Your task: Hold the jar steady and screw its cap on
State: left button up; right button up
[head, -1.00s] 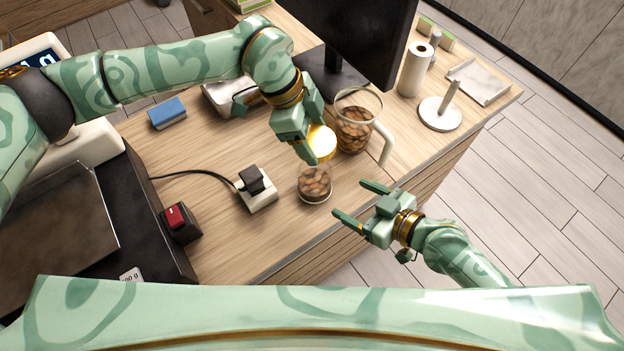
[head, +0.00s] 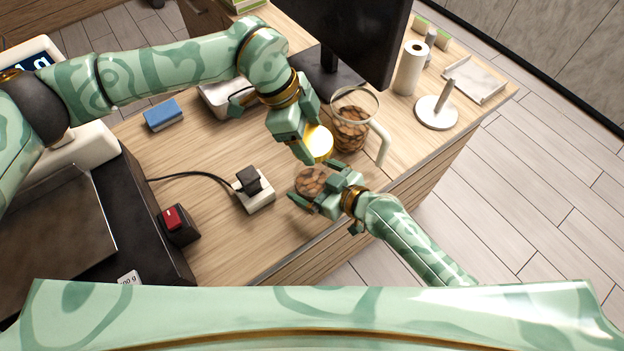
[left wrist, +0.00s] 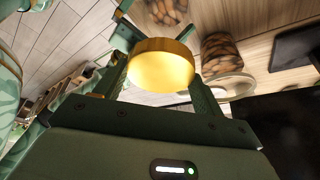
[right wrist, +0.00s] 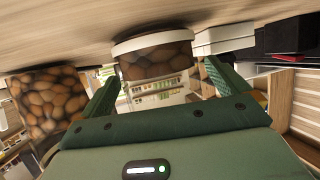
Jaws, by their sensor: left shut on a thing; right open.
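The jar (head: 309,181) is a small glass one filled with brown nuts. It stands upright on the wooden table, partly hidden by my right gripper (head: 315,188). The jar (right wrist: 155,58) lies between the open right fingers in the right wrist view; I cannot tell whether either finger touches it. My left gripper (head: 310,152) is shut on the round gold cap (head: 319,144) and holds it above the table, just beyond the jar in the head view. The cap (left wrist: 160,66) also shows between the fingers in the left wrist view.
A glass jug (head: 350,132) of nuts with a pale handle stands close behind the cap. A white power strip (head: 256,193) lies left of the jar. A blue sponge (head: 163,115), a monitor (head: 355,40) and a paper roll (head: 409,70) stand further back. The table's front edge is near.

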jog(key=c, duration=1.5)
pick_arm(q)
send_over(318, 166)
jog(key=a, duration=0.2)
jog(key=shift+w+f, duration=0.15)
jog(key=shift+f, duration=2.35)
jog(key=shift+f, duration=0.1)
jog(key=shift+d+f, duration=0.1)
jog(key=shift+f, duration=0.7)
jog(key=shift+f, duration=0.55)
